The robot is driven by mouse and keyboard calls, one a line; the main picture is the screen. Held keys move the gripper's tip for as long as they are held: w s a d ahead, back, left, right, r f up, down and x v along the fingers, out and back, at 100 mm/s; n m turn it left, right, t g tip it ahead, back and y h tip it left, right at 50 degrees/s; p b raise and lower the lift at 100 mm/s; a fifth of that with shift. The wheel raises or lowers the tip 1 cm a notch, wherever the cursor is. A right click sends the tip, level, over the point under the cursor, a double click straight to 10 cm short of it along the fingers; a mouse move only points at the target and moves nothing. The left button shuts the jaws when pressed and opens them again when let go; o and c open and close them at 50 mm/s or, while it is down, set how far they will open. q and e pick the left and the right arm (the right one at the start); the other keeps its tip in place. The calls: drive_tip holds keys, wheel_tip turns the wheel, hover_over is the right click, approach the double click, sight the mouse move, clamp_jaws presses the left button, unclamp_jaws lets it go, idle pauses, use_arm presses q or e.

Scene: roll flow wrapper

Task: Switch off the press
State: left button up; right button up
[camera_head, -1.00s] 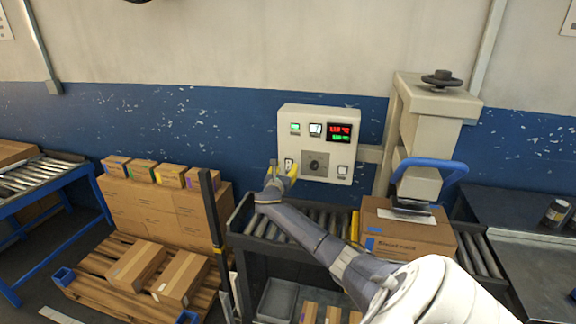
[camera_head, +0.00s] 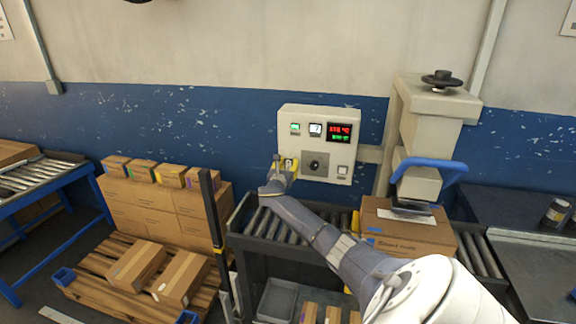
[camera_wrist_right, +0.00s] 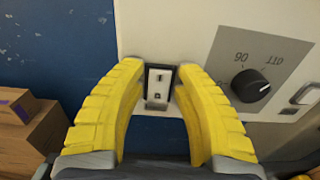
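The press (camera_head: 418,155) stands at the right, with a blue handle. Its pale control box (camera_head: 318,124) is mounted to its left on the wall side. The box has a lit green indicator, a small white gauge, a red and green digital display (camera_head: 340,132), a round black knob (camera_head: 315,165) and switches. My right gripper (camera_head: 284,163) is at the box's lower left corner. In the right wrist view, the yellow fingers of the right gripper (camera_wrist_right: 160,75) stand either side of a small metal rocker switch (camera_wrist_right: 158,84) in a black frame. They are parted; contact with the switch is unclear. My left gripper is out of view.
A carton (camera_head: 405,232) sits under the press head on a roller conveyor (camera_head: 300,222). A dark post (camera_head: 211,215) stands left of the conveyor. Stacked boxes on a pallet (camera_head: 100,258) are at the left. A can (camera_head: 556,213) stands on the right table.

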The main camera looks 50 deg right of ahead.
clamp_jaws()
drive_tip(key=shift+f+t+h, duration=0.15)
drive_tip(key=shift+t+h, duration=0.25)
drive_tip(key=shift+h, duration=0.4)
drive_tip(key=shift+s+t+h, duration=0.1)
drive_tip(key=shift+t+h, duration=0.2)
drive_tip(key=shift+h, duration=0.1)
drive_tip(key=shift+a, duration=0.1)
drive_tip(key=shift+o, duration=1.7)
unclamp_jaws()
drive_tip(key=shift+o, duration=0.2)
drive_tip(key=v, duration=1.2)
